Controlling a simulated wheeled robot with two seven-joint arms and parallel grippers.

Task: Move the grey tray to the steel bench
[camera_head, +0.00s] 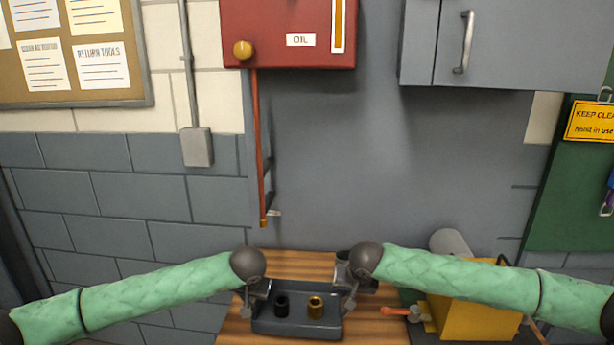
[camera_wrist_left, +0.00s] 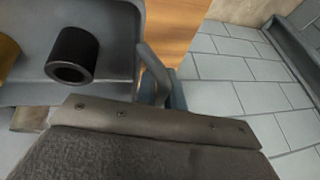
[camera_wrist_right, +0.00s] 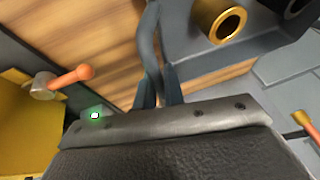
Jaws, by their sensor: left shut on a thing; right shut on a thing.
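The grey tray (camera_head: 296,328) shows at the bottom centre of the head view, in front of or over a wooden top; I cannot tell if it touches it. It holds a black hollow cylinder (camera_head: 282,304) and a brass one (camera_head: 315,306). My left gripper (camera_head: 256,300) is shut on the tray's left handle, and this handle shows in the left wrist view (camera_wrist_left: 152,70). My right gripper (camera_head: 350,300) is shut on its right handle, seen in the right wrist view (camera_wrist_right: 152,40). The tray looks about level. I cannot make out a steel bench.
The wooden top (camera_head: 300,262) lies behind the tray against a grey panel. A yellow machine (camera_head: 458,318) with an orange-handled lever (camera_head: 394,311) stands close to the right. A red oil tank (camera_head: 288,35) with a hanging pipe (camera_head: 259,150) is on the wall.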

